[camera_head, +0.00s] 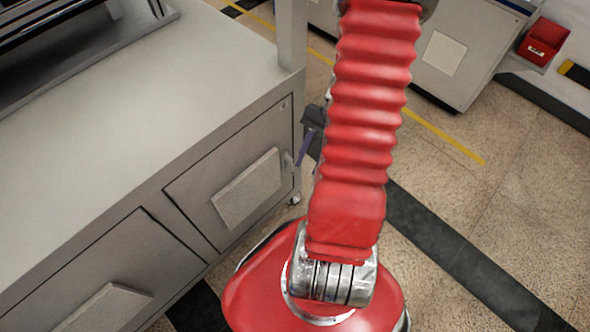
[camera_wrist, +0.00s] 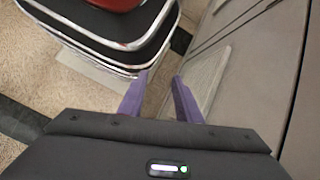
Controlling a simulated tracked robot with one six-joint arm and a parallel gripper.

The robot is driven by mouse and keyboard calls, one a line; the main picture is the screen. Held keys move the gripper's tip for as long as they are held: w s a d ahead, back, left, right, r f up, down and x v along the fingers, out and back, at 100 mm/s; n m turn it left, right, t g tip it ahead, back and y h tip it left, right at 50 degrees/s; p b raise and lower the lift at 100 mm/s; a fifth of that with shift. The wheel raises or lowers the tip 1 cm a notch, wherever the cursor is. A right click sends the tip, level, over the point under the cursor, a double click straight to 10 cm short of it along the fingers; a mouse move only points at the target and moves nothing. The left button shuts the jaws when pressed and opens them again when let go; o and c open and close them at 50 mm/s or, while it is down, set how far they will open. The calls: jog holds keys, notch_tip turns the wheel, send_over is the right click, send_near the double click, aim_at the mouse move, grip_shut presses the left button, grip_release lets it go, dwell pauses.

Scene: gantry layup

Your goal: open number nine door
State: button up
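A grey cabinet door (camera_head: 192,185) with a raised pale panel (camera_head: 247,188) is set in the front of the workbench, and it looks shut. A second similar door (camera_head: 85,262) is to its left. I see no number on either door. My gripper (camera_head: 306,147) is mostly hidden behind my arm, with a purple finger showing by the right door's right edge. In the wrist view, its two purple fingers (camera_wrist: 160,77) are apart with nothing between them. A pale panel on a grey front (camera_wrist: 207,80) lies just right of the fingers; I cannot tell whether they touch it.
The workbench top (camera_head: 130,105) is bare near its front, with a dark frame (camera_head: 70,35) at the back left. A grey cabinet (camera_head: 455,60) and a red bin (camera_head: 543,42) stand at the back right. The floor (camera_head: 500,210) at right is clear.

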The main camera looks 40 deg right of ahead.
jog(key=s+d+f+m+t+y, duration=0.1)
jog(key=s+f+m+t, duration=0.1)
jog(key=f+m+t, duration=0.85)
jog(key=s+d+f+m+t+y, duration=0.15)
jog(key=f+m+t, duration=0.3)
jog(key=f, duration=1.15)
jog(key=w+d+f+m+t+h, duration=0.2)
jog(key=d+m+t+h, duration=0.1)
jog(key=d+m+h, duration=0.2)
jog(key=shift+w+d+f, duration=0.15)
jog(key=shift+d+f, duration=0.25)
jog(key=shift+d, duration=0.75)
jog(key=x, duration=1.3)
jog(key=shift+w+r, duration=0.15)
jog(key=shift+w, duration=0.3)
jog(key=shift+c, duration=0.4)
